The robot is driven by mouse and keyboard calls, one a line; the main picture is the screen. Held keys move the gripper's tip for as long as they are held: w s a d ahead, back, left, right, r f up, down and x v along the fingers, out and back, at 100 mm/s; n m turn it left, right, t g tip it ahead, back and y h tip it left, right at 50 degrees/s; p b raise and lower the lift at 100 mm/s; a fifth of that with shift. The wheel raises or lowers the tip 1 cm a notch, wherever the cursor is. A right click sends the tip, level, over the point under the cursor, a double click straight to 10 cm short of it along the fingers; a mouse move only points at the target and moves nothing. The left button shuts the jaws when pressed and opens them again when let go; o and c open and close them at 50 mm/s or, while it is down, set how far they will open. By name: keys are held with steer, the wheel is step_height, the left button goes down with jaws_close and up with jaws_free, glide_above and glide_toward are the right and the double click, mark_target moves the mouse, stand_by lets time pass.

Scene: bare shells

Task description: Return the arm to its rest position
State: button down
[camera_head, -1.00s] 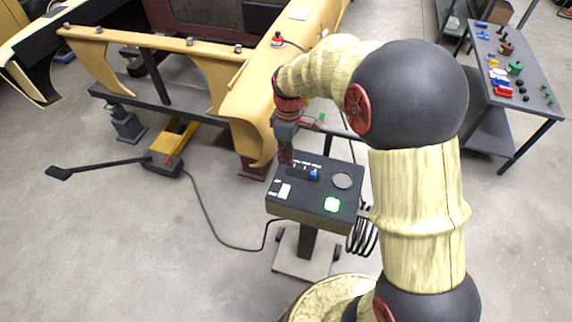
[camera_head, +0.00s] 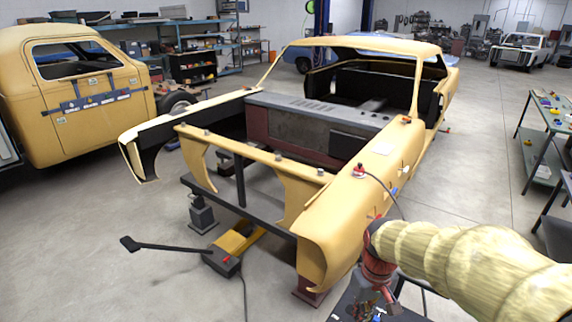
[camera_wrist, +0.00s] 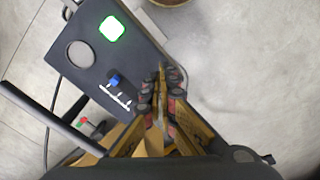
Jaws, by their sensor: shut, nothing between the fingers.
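My arm, in a cream sleeve, reaches in from the lower right of the head view, with its red wrist part bent down. My gripper (camera_wrist: 165,88) shows in the wrist view, its fingers shut with nothing between them. It is over or beside the right edge of a dark control box (camera_wrist: 72,32); I cannot tell how high above it. The box carries a lit green button (camera_wrist: 112,28), a round grey disc (camera_wrist: 78,53) and a blue knob (camera_wrist: 113,80). In the head view the fingertips are not clear, and the box is mostly cut off at the bottom edge.
A yellow car shell (camera_head: 335,215) stands close to the left of my wrist. A yellow floor jack (camera_head: 236,240) with a long black handle lies at its front. A yellow truck cab (camera_head: 85,105) is at the left. A parts table (camera_head: 548,118) is at the right. Bare floor lies between.

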steer(key=s+r+m+t+b, duration=0.3)
steer(key=s+r+t, duration=0.2)
steer(key=s+r, duration=0.5)
steer(key=shift+s+r+t+b, duration=0.25)
steer(key=shift+s+t+b, duration=0.15)
steer(key=shift+s, duration=1.75)
